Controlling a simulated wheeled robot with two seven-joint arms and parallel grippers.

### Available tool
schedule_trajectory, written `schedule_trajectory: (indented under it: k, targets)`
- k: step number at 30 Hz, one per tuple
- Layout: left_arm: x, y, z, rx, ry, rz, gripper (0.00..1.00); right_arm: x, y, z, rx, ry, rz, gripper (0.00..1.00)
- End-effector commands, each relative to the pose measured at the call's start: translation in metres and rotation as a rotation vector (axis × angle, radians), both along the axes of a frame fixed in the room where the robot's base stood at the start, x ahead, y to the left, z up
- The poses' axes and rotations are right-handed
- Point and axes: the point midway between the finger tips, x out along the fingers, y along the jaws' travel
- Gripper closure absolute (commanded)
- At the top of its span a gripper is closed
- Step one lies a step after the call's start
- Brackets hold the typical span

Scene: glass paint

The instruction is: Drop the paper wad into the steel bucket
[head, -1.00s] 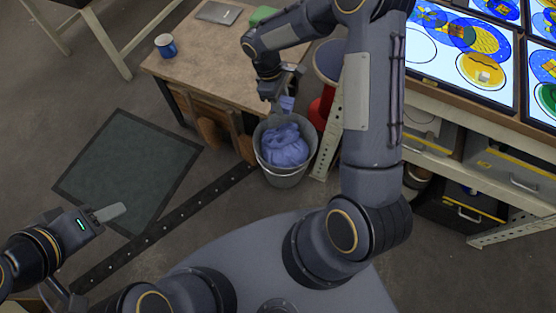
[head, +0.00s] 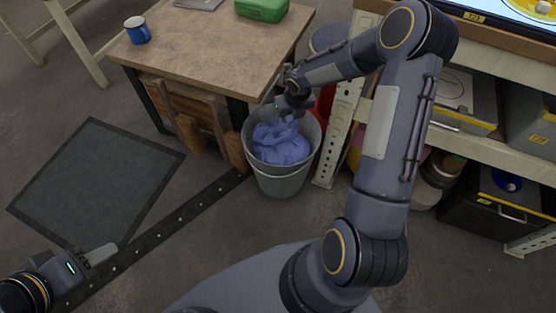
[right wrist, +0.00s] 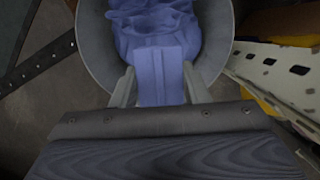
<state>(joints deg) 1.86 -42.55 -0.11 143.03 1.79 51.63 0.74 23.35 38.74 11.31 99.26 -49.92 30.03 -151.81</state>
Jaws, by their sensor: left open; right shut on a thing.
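The steel bucket (head: 283,184) stands on the floor below the corner of the wooden table. A crumpled blue mass (head: 281,146) lies inside it and also shows in the right wrist view (right wrist: 150,22). My right gripper (head: 290,111) is at the bucket's mouth, pointing down. In the right wrist view its fingers (right wrist: 160,88) are shut on a smooth blue piece (right wrist: 158,72), which I take for the paper wad. I cannot tell whether this piece touches or joins the blue mass behind it. My left gripper (head: 101,253) is open at the lower left, far from the bucket.
The wooden table (head: 215,50) holds a blue mug (head: 137,29) and a green box (head: 262,9). A perforated shelf post (head: 343,135) stands close to the right of the bucket. A dark mat (head: 95,180) lies on the floor at left. Drawers and boxes fill the right side.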

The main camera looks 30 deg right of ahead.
Motion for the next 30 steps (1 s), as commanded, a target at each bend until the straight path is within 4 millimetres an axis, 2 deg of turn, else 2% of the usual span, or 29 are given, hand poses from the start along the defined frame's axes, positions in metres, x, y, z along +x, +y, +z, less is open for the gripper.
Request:
schedule_trajectory:
  k: [5,18,29,30]
  targets:
    - [0.000,0.000,-0.010,0.000,0.000,0.000,0.55,0.000,0.000,-0.010,0.000,0.001,0.018,0.80]
    - [0.000,0.000,-0.060,0.000,0.000,0.000,0.55,0.000,0.000,-0.058,-0.001,0.002,0.016,0.80]
    - [0.000,0.000,-0.062,0.000,0.000,0.000,0.55,0.000,0.000,-0.061,-0.001,0.002,0.016,0.80]
    - [0.000,0.000,-0.062,0.000,0.000,0.000,0.55,0.000,0.000,-0.061,-0.001,0.002,0.015,0.56]
